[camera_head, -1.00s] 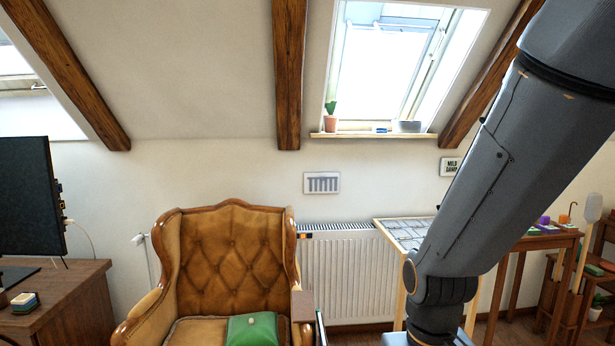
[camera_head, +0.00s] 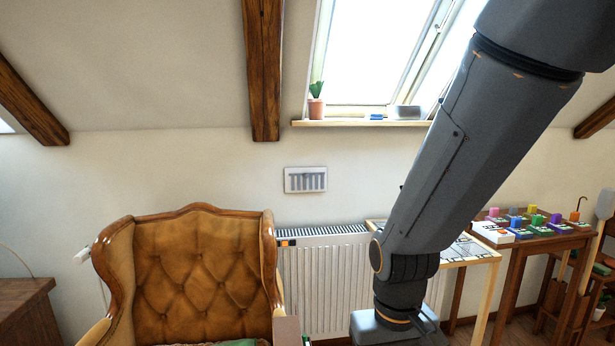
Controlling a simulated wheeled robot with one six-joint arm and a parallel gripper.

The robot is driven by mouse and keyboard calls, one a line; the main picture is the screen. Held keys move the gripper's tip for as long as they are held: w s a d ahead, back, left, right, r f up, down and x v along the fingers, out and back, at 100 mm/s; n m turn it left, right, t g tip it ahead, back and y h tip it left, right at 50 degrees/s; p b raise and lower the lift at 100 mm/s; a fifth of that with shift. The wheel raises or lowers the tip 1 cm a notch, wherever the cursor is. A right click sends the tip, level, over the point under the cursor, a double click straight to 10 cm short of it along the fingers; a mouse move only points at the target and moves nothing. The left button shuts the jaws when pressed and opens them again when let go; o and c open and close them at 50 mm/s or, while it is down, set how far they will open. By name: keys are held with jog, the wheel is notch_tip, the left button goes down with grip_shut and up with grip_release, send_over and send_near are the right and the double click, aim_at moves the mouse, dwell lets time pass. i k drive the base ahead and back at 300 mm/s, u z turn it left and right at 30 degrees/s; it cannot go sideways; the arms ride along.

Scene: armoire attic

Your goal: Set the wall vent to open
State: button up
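The wall vent (camera_head: 306,180) is a small white rectangular plate with several vertical grey slots. It is on the wall above the radiator, below the skylight and to the right of the armchair's back. Its slots look grey, but I cannot tell from here whether it is open or closed. My arm crosses the right half of the view, to the right of the vent and apart from it. My gripper is not in view.
A brown tufted armchair (camera_head: 200,277) stands in front, left of the vent. A white radiator (camera_head: 322,285) is below it. A low table (camera_head: 465,252) and a desk with colored items (camera_head: 530,238) are at right. A potted plant (camera_head: 316,102) stands on the skylight sill (camera_head: 340,123).

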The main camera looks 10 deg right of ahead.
aim_at(306, 175)
jog(key=k, duration=0.55)
jog(key=z, duration=0.9)
jog(key=i, duration=1.6)
jog(key=u, duration=0.5)
jog(key=i, duration=0.65)
jog(key=u, duration=0.45)
